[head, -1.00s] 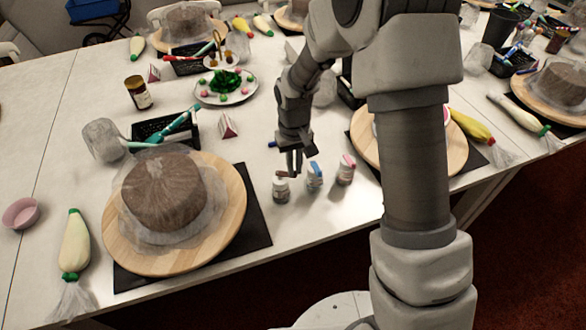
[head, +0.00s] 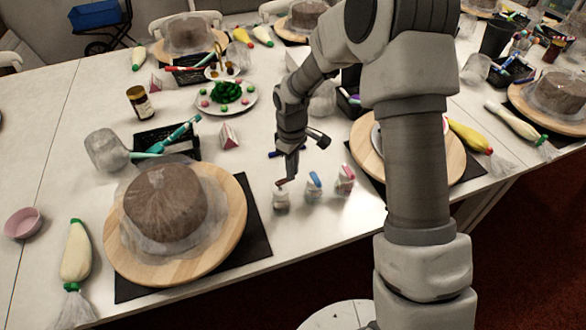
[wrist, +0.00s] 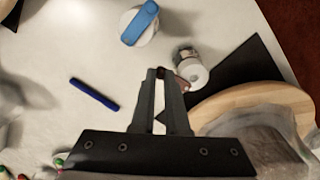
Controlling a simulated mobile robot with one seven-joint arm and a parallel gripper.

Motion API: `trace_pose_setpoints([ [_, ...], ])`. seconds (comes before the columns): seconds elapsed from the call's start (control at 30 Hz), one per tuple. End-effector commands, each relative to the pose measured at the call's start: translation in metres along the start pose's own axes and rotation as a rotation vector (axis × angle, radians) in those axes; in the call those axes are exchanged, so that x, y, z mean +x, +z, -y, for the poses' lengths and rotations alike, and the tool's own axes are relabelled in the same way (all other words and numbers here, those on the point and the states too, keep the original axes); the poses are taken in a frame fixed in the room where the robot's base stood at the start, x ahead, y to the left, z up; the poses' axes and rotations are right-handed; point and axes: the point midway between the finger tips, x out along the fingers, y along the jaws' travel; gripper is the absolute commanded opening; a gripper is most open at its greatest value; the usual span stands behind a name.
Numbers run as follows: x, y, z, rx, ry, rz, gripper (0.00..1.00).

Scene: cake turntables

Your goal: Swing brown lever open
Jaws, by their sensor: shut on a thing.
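A small white bottle (head: 281,200) with a brown lever (head: 281,184) on top stands at the left of a row of three on the white table. My gripper (head: 289,178) reaches down to its top from behind. In the wrist view, the fingertips (wrist: 160,73) are close together at the brown lever (wrist: 181,82), beside the bottle's white top (wrist: 194,72). The jaws are shut on the lever, and the fingers partly hide it. The bottle is upright in the head view.
A blue-lever bottle (head: 314,187) and a pink-lever bottle (head: 345,179) stand close by on the right. A wooden turntable (head: 235,215) with a wrapped cake is to the left. A blue pen (wrist: 94,95) lies nearby. The table's front edge is near.

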Motion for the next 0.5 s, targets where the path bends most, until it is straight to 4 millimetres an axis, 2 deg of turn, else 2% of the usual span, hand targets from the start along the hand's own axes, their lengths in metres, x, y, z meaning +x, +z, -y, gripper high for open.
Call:
trace_pose_setpoints([
  [0.47, 0.0001, -0.0008, -0.0001, -0.014, 0.0, 0.0, 0.0],
  [0.5, 0.0002, -0.0007, -0.0001, -0.014, 0.0, 0.0, 0.16],
])
